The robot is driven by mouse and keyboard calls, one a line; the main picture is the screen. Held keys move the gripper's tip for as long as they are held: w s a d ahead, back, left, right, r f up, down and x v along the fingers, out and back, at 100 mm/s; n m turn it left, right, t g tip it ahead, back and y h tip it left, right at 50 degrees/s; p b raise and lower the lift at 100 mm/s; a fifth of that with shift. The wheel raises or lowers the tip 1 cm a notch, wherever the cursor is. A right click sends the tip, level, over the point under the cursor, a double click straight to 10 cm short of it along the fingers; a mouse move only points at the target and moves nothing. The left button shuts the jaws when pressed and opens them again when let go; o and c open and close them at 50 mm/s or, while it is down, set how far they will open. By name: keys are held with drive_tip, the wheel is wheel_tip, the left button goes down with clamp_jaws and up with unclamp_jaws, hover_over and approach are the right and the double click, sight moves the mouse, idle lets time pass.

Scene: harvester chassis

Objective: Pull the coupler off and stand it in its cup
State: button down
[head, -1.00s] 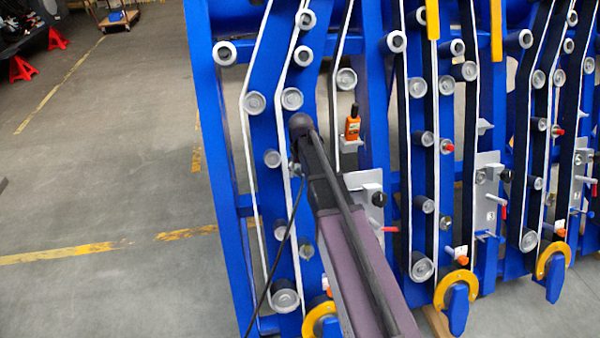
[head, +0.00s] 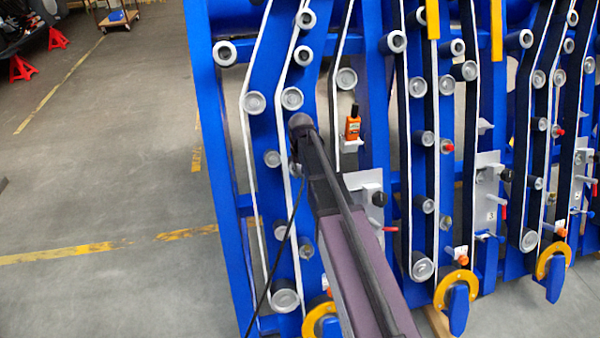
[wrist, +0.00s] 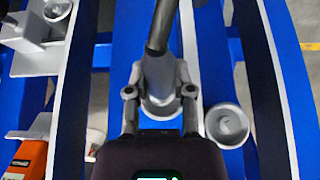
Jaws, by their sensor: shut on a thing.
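My gripper (wrist: 160,97) shows at the bottom middle of the wrist view, its two grey fingers closed on both sides of a grey coupler (wrist: 158,72). A dark hose (wrist: 163,22) runs from the coupler to the top edge. A round grey part (wrist: 160,107) lies behind the coupler; I cannot tell whether they touch. A grey cup-like ring (wrist: 57,10) sits on a grey bracket at the upper left; I cannot tell whether it is the coupler's cup. In the head view my arm hides the coupler and most of my gripper. A thin black hose (head: 283,238) hangs below it.
A grey roller (wrist: 228,126) lies right of my gripper. The blue frame (head: 215,150) carries several rollers and belts.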

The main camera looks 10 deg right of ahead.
sight(303, 176)
drive_tip(key=shift+s+r+p, duration=0.45)
drive_tip(key=shift+s, duration=0.35)
drive_tip(key=shift+s+r+p, duration=0.4)
drive_tip(key=shift+s, duration=0.35)
drive_tip(key=shift+r, duration=0.15)
drive_tip(key=shift+r+p, duration=0.6)
drive_tip(key=shift+p, duration=0.1)
drive_tip(key=shift+s+f, duration=0.1)
